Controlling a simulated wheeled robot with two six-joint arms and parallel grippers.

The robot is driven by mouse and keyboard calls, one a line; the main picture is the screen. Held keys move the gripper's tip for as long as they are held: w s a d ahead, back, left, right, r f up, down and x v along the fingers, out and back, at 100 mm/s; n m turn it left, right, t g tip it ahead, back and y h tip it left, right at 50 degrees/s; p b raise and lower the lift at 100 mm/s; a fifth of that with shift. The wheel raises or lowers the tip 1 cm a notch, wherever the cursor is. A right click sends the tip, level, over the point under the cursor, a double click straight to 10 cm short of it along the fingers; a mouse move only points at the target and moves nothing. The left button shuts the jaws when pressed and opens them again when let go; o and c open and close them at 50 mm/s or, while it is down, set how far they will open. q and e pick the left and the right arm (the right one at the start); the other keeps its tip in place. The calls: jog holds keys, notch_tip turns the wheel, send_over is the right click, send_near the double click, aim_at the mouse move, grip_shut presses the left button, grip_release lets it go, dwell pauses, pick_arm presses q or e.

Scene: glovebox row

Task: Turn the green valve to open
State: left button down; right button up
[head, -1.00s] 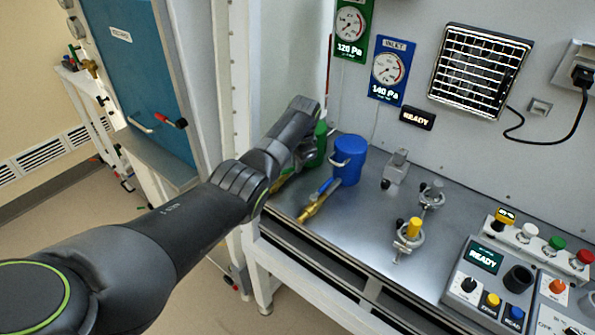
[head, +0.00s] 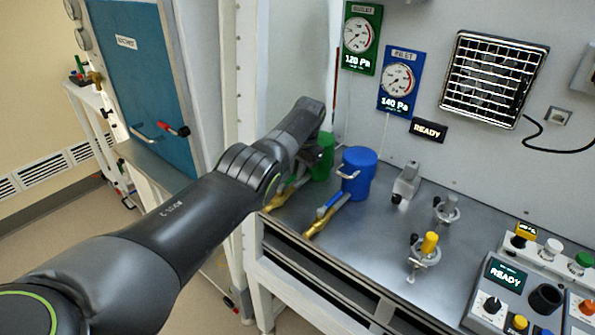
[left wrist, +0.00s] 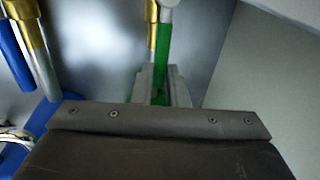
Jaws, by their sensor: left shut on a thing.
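The green valve has a brass body (head: 277,202) at the front left of the grey bench, in front of a green canister (head: 325,160). My left gripper (left wrist: 162,85) is shut on its green handle (left wrist: 162,48), which stands between the fingers in the left wrist view. There the handle looks roughly in line with the brass pipe behind it; I cannot tell its exact angle. In the head view my wrist hides most of the handle. My right gripper is not in view.
A blue canister (head: 357,174) stands just right of the green one. A brass valve with a blue handle (head: 331,205) lies close beside the green valve. Clamps (head: 424,250) and a control box (head: 500,290) are farther right. A white post (head: 246,130) stands left of my wrist.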

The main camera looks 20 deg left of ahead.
pick_arm(q)
jog(key=shift+a, duration=0.1)
jog(key=c, duration=1.4)
grip_release()
jog(key=shift+c, duration=0.2)
jog(key=shift+r, duration=0.4)
jog(key=shift+d+r+p, duration=0.15)
jog(key=shift+r+p, duration=0.15)
jog(key=shift+r, duration=0.3)
jog(key=shift+d+r+p, duration=0.15)
jog(key=shift+r+p, duration=0.1)
jog(key=shift+r, duration=0.3)
notch_tip(320, 180, up, 14)
jog(key=d+b, duration=0.2)
jog(key=shift+s+d, duration=0.35)
jog(key=shift+s, duration=0.1)
jog(key=shift+f, duration=0.15)
